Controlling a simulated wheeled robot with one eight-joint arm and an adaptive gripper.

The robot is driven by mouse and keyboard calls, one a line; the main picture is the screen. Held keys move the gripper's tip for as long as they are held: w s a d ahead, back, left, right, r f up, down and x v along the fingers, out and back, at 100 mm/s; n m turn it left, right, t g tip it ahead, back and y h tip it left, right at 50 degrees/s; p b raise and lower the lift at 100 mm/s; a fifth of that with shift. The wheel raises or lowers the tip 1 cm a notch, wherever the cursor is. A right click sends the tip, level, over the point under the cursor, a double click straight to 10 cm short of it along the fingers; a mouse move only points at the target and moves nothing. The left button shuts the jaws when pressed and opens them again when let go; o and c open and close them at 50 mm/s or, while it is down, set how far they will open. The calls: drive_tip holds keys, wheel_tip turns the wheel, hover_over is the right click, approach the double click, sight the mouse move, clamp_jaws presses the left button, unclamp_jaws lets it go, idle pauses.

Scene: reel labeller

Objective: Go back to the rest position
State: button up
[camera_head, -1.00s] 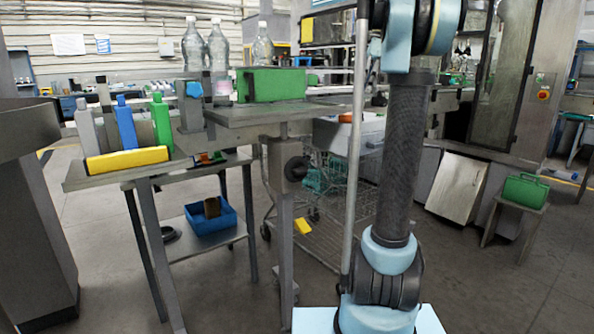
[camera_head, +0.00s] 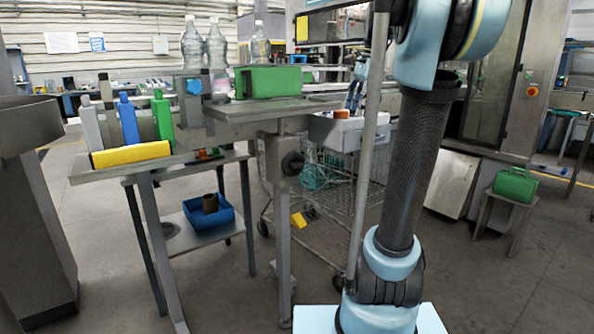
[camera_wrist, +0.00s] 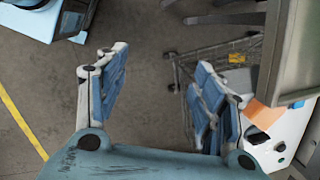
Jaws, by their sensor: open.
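My gripper (camera_wrist: 160,88) is open in the wrist view, its two blue and white fingers spread apart. Nothing is between them but bare grey floor. The wire cart and a white box with an orange item lie beyond the right finger. In the head view my arm rises at the right of centre, with its upper part cut off by the top edge. A small blue and white part above the white box is perhaps my gripper; the arm and pole partly hide that area.
The labeller table (camera_head: 225,132) carries bottles (camera_head: 216,60) and a green box (camera_head: 268,82). A blue bin (camera_head: 208,217) sits on its lower shelf. The wire cart (camera_head: 330,225) with the white box (camera_head: 345,133) stands behind my arm. Floor at right is clear before a green case (camera_head: 515,185) on a stool.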

drive_tip(key=s+f+n, duration=0.5)
drive_tip(key=s+f, duration=0.3)
drive_tip(key=f, duration=0.3)
drive_tip(key=s+f+n+t+h, duration=0.1)
drive_tip(key=s+f+n, duration=0.4)
drive_tip(key=s+f, duration=0.4)
drive_tip(key=s+a+f+n+h, duration=0.1)
drive_tip(key=s+f+n, duration=0.4)
drive_tip(key=s+f, duration=0.4)
wheel_tip(320, 180, down, 6)
drive_tip(key=shift+r+t, duration=0.15)
drive_tip(key=shift+t, duration=0.15)
drive_tip(key=shift+w+f, duration=0.2)
drive_tip(key=shift+w, duration=0.25)
